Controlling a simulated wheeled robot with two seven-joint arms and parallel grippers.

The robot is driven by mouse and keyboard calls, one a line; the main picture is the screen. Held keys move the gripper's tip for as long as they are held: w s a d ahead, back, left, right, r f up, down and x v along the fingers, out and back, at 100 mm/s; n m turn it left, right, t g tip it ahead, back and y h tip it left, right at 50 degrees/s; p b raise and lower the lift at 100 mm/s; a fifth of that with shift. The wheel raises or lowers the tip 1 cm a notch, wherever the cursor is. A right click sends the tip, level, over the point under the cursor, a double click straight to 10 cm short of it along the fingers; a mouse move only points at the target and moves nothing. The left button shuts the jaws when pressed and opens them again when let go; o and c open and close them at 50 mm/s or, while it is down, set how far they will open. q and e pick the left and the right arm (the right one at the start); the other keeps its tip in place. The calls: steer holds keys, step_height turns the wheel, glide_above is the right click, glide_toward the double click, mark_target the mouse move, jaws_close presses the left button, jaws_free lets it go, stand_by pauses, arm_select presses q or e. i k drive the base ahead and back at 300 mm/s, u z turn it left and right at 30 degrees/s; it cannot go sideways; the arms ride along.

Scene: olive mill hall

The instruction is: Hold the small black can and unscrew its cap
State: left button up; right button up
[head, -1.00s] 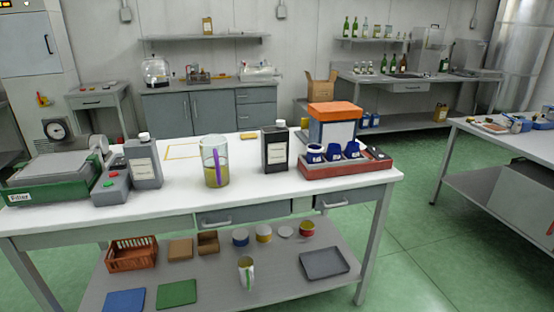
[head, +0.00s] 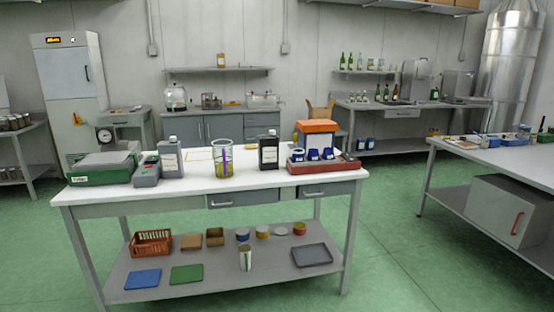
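A small black can (head: 268,152) with a white label and a light cap (head: 272,132) stands upright on the white table (head: 130,196), right of the middle. The cap sits on top of the can. A grey can (head: 170,158) with a light cap stands further left on the same table. Neither of my grippers shows in the head view, and nothing touches the black can.
A glass beaker (head: 223,160) with yellowish liquid and a purple stick stands left of the black can. A red tray (head: 338,167) with blue items and an orange-topped box (head: 317,134) stand to its right. A green machine (head: 103,168) is at the left end. Green floor (head: 395,270) is free in front.

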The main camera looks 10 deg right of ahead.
mark_target(268, 144)
steer(key=z, duration=0.85)
steer(key=i, duration=1.05)
steer(key=z, duration=0.6)
steer(key=i, duration=1.3)
steer(key=u, duration=1.3)
steer(key=i, duration=0.7)
steer(key=u, duration=0.8)
